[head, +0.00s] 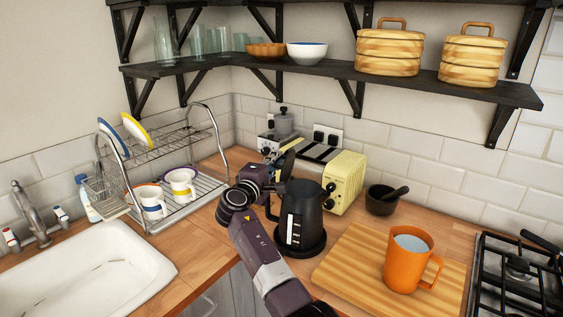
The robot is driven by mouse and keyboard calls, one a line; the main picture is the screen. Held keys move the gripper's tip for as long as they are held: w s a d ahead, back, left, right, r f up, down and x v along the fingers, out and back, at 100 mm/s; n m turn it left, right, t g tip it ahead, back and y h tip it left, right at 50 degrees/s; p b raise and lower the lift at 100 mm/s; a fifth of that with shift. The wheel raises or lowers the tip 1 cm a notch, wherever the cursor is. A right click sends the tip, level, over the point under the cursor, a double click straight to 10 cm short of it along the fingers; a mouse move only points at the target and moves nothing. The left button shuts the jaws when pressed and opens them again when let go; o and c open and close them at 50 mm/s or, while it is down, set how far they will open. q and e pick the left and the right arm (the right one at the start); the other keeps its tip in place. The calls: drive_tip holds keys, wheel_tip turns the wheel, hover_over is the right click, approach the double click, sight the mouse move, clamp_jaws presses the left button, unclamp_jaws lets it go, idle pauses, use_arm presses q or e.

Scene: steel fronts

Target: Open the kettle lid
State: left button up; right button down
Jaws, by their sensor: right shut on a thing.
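The black kettle (302,217) stands upright on its dark round base on the wooden counter, left of the cutting board. A pale level window with marks shows on its front. My right gripper (281,175) reaches up from below and is at the upper left of the kettle, against its top edge. It is shut on a part of the kettle. Dark fingers and dark kettle parts overlap there, so I cannot tell which part is held or how the lid sits. My left gripper is not in view.
An orange mug (404,264) stands on the cutting board (345,262). A yellow toaster (345,182) is close behind the kettle, with a dark mortar (382,203) to its right. A dish rack (190,199) and sink (85,270) are left, a gas hob (515,275) right.

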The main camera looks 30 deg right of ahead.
drive_tip(key=shift+w+a+f+n, duration=0.25)
drive_tip(key=shift+w+n, duration=0.1)
drive_tip(key=shift+n, duration=0.35)
drive_tip(key=shift+w+a+f+n, duration=0.25)
drive_tip(key=shift+w+n, duration=0.1)
drive_tip(key=shift+n, duration=0.35)
drive_tip(key=c, duration=2)
unclamp_jaws()
drive_tip(key=shift+a, duration=0.1)
drive_tip(key=v, duration=1.1)
drive_tip(key=shift+s+a, duration=0.25)
drive_tip(key=shift+s, duration=0.1)
